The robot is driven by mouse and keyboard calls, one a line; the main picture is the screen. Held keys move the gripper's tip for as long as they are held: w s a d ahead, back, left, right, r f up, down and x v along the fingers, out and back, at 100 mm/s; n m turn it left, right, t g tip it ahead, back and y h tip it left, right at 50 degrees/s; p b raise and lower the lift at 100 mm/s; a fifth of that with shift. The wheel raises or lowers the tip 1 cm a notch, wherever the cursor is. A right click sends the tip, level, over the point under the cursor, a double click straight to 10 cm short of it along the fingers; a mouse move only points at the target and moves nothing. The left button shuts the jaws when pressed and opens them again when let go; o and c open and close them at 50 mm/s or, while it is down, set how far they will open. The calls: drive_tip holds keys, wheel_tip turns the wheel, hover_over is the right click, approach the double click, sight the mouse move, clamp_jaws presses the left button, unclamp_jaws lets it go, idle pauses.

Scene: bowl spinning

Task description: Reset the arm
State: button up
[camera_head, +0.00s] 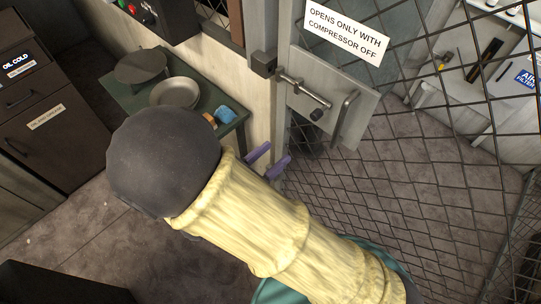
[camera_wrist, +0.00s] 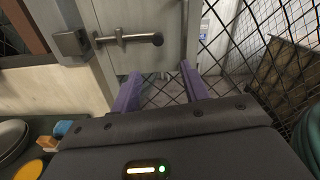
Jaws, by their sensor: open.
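My gripper (camera_head: 268,160) is open, with its two purple fingers apart. It points toward the mesh door, beside the small table. In the wrist view the gripper (camera_wrist: 160,70) has nothing between its fingers; the door's lower edge and mesh show beyond them. My arm in its cream sleeve reaches up from the lower right of the head view and hides part of the floor and the table's near side.
A green table (camera_head: 128,96) bears a grey bowl (camera_head: 175,93), a dark round plate (camera_head: 141,66) and a blue item (camera_head: 226,114). The mesh door has a latch (camera_head: 303,91) and a handle (camera_head: 345,118). Dark cabinets (camera_head: 42,115) stand left. Floor between is clear.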

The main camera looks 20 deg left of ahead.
drive_tip(key=shift+d, duration=0.1)
idle(0.3)
drive_tip(key=s+d+f+m+g+y, duration=0.1)
drive_tip(key=d+f+m+g+y, duration=0.1)
drive_tip(key=d+m+g, duration=0.8)
drive_tip(key=d+f+m+g+y, duration=0.2)
drive_tip(key=d+m+g, duration=0.5)
drive_tip(key=d+m, duration=0.35)
drive_tip(key=w+d+r+m+t+y, duration=0.3)
drive_tip(key=w+d+r+m+y, duration=0.1)
drive_tip(key=m, duration=0.7)
drive_tip(key=shift+w+d+t+y, duration=0.35)
drive_tip(key=shift+w+t+y, duration=0.05)
drive_tip(key=shift+m, duration=0.25)
